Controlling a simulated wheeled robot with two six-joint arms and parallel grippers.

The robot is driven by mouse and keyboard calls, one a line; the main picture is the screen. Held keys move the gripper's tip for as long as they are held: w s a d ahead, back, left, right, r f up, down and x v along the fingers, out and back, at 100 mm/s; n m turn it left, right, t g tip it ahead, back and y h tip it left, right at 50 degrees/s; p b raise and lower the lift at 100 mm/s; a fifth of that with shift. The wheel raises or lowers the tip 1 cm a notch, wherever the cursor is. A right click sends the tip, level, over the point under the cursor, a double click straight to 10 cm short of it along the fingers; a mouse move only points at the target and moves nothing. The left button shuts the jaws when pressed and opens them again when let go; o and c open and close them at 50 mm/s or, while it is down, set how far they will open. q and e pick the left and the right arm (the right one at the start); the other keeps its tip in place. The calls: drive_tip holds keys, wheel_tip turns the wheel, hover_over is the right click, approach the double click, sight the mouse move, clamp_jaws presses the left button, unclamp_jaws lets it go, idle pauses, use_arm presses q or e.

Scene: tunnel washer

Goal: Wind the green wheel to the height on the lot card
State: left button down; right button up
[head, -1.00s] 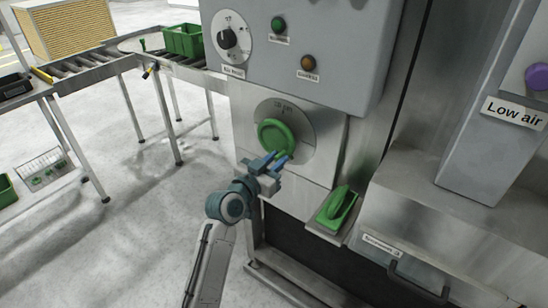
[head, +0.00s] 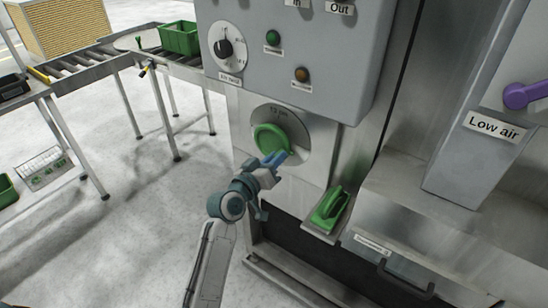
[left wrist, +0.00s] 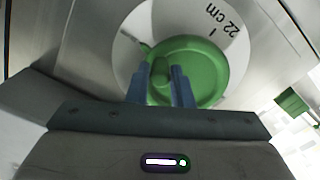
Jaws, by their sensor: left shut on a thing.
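The green wheel (head: 268,138) sits on a round pale dial plate on the steel front of the machine. In the left wrist view the green wheel (left wrist: 207,72) has a small green knob (left wrist: 160,72) standing out from it. My left gripper (head: 274,158) is at the lower right of the wheel, its blue fingers shut on that knob; the left gripper (left wrist: 161,85) also shows in the wrist view. I see no readable lot card. My right gripper is out of view.
Above the wheel is a grey panel with a black knob (head: 223,48), a green button (head: 272,38) and an amber button (head: 301,74). A green-handled thing (head: 330,207) lies on a ledge at right. A roller conveyor (head: 80,65) with a green crate (head: 180,38) stands at left.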

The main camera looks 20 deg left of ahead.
use_arm(q)
drive_tip(key=shift+r+n, duration=0.45)
drive_tip(key=shift+n, duration=0.05)
drive_tip(key=c, duration=1.3)
unclamp_jaws()
drive_tip(key=shift+f, duration=0.1)
drive_tip(key=shift+d, duration=0.1)
drive_tip(key=shift+f, duration=0.1)
drive_tip(key=b+v, duration=0.2)
drive_tip(key=v, duration=0.8)
drive_tip(key=shift+s+b, duration=0.4)
